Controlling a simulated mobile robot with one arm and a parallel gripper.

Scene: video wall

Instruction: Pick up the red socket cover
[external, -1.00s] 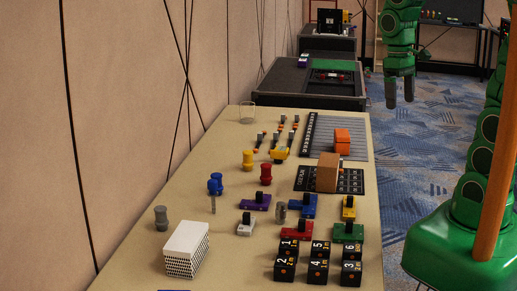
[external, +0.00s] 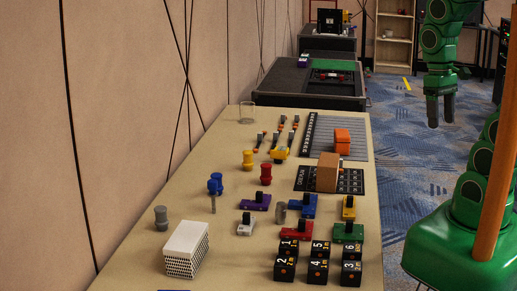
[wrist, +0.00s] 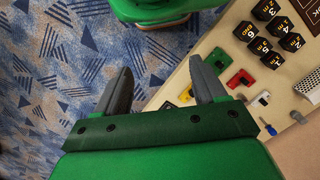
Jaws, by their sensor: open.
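A red block with a black knob (external: 296,231) lies on the table (external: 225,255) behind the numbered black cubes; it also shows in the wrist view (wrist: 240,79). A red spool-shaped piece (external: 266,173) stands farther back. I cannot tell for sure which red piece is the socket cover. My gripper (external: 440,111) is open and empty, pointing down over the carpet to the right of the table. In the wrist view my two grey fingers (wrist: 161,70) are spread apart. Both red pieces are clear of them.
Numbered black cubes (external: 318,262), a green block (external: 347,232), a blue block (external: 303,205) and a white block (external: 245,225) lie around the red block. A white vented box (external: 187,245) stands front left. Carpet (external: 405,160) lies between table and my base.

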